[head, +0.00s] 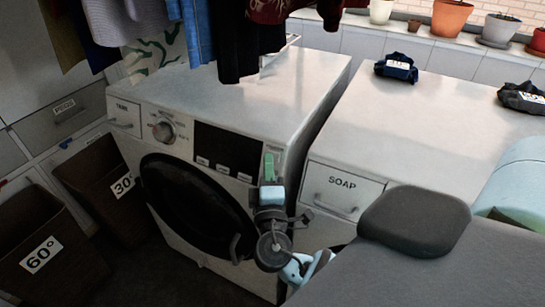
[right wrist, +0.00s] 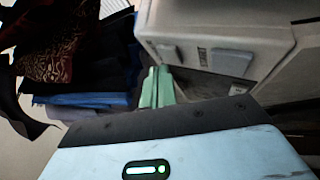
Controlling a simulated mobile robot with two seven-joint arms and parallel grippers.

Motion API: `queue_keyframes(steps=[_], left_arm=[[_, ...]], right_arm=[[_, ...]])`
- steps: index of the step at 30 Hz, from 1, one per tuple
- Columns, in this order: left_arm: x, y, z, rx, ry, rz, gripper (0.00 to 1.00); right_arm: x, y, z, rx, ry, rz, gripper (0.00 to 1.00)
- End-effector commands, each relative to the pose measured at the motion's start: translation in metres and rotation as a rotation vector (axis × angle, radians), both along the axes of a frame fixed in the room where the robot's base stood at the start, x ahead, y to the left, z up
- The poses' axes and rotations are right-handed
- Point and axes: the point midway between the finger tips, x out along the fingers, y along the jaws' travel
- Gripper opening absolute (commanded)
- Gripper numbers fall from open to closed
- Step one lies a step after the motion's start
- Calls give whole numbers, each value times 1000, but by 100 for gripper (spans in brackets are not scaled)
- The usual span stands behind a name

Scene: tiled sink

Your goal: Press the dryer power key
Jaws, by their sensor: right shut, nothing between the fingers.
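The dryer is the left white machine (head: 300,80), with a TANK drawer (head: 122,116), a round knob (head: 163,131), a black panel (head: 228,148) with several small labelled keys along its bottom and a dark round door (head: 190,210). My right gripper (head: 269,158), with green fingers, is shut and empty in front of the panel's right end. It hides part of the front there, and I cannot make out the power key. In the right wrist view the green fingers (right wrist: 157,75) point toward a white machine body (right wrist: 215,25); contact cannot be told. My left gripper is not in view.
A second white machine with a SOAP drawer (head: 343,190) stands to the right across a narrow gap. Clothes (head: 200,35) hang above the dryer. Bins marked 30° (head: 105,180) and 60° (head: 60,260) stand at left. Dark packs (head: 396,68) lie on the right machine.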

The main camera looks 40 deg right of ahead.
Motion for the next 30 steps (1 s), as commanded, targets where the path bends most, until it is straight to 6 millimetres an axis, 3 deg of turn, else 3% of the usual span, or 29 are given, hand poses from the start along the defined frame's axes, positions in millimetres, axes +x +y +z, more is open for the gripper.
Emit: queue_keyframes(steps=[11,30], left_arm=[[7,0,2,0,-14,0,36],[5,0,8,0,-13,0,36]], right_arm=[[-1,4,1,0,0,0,0],[-20,50,18,3,0,1,0]])
